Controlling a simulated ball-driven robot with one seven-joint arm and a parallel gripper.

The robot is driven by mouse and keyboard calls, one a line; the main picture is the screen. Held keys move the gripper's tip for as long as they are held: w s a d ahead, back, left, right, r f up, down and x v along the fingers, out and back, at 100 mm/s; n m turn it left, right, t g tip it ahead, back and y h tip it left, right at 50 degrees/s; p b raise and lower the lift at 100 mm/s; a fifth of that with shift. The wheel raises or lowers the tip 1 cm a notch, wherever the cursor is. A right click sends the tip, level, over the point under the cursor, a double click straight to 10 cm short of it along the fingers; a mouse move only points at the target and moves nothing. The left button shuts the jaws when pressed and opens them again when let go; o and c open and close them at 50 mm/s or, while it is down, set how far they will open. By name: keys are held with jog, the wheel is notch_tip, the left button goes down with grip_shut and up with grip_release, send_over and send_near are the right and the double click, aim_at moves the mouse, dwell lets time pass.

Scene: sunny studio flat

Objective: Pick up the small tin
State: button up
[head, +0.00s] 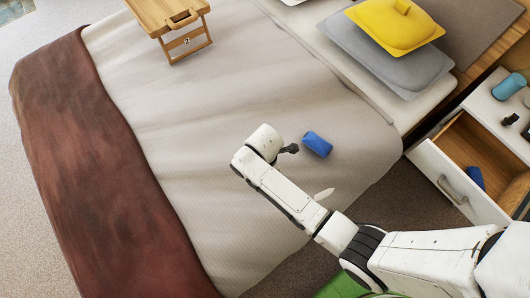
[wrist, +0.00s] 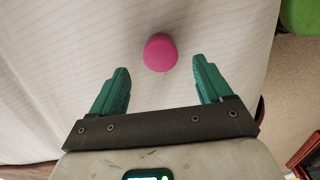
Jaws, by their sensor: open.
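A small round pink thing, likely the small tin (wrist: 160,52), rests on the pale bed cover in the wrist view. It lies just beyond and between the fingertips of my gripper (wrist: 161,66). The teal fingers are spread wide, with clear gaps on both sides of it and nothing held. I cannot tell its height below the fingers. In the head view the pink thing does not show and is probably hidden by my arm. There my wrist is over the bed, with its gripper mostly hidden.
A blue object (head: 317,144) lies on the bed (head: 220,95) close to my wrist. A wooden bed tray (head: 168,14) stands at the top. Grey and yellow pillows (head: 400,24) are at upper right. An open drawer (head: 490,155) holds a blue thing. A green object (head: 345,286) is at the bottom.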

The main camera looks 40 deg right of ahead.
jog(key=shift+d+f, duration=0.1)
jog(key=shift+f, duration=2.6)
jog(key=c, duration=1.1)
jog(key=shift+c, duration=0.2)
